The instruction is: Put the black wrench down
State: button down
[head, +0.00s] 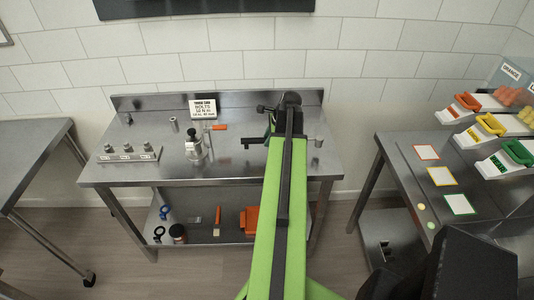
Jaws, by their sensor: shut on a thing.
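My green arm reaches over the middle steel table (110,172). My gripper (271,126) is at its far end over the table's right half, mostly hidden behind the arm. It is shut on the black wrench (251,143), whose dark end sticks out to the left of the arm. The rest of the wrench is hidden. I cannot tell whether the wrench touches the tabletop.
A metal depositor part (195,145) with an orange handle (218,127) stands left of the wrench. A sign (202,109) is behind it. A nozzle block (128,154) sits at the left. A grey cylinder (318,142) stands right of my arm. The front middle is clear.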

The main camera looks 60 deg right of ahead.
jog(key=shift+w+f, duration=0.15)
jog(key=shift+w, duration=0.15)
notch_tip(320, 180, down, 4)
jog(key=b, duration=0.4)
jog(key=shift+f, duration=0.2)
jog(key=shift+r, duration=0.3)
jog(key=shift+f, duration=0.25)
jog(key=c, duration=1.2)
grip_release()
jog(key=shift+r, duration=0.1)
jog(key=shift+s, duration=0.1)
jog(key=shift+r, duration=0.3)
jog(key=p+v, duration=1.1)
jog(key=shift+s+r, duration=0.15)
jog(key=shift+r, duration=0.2)
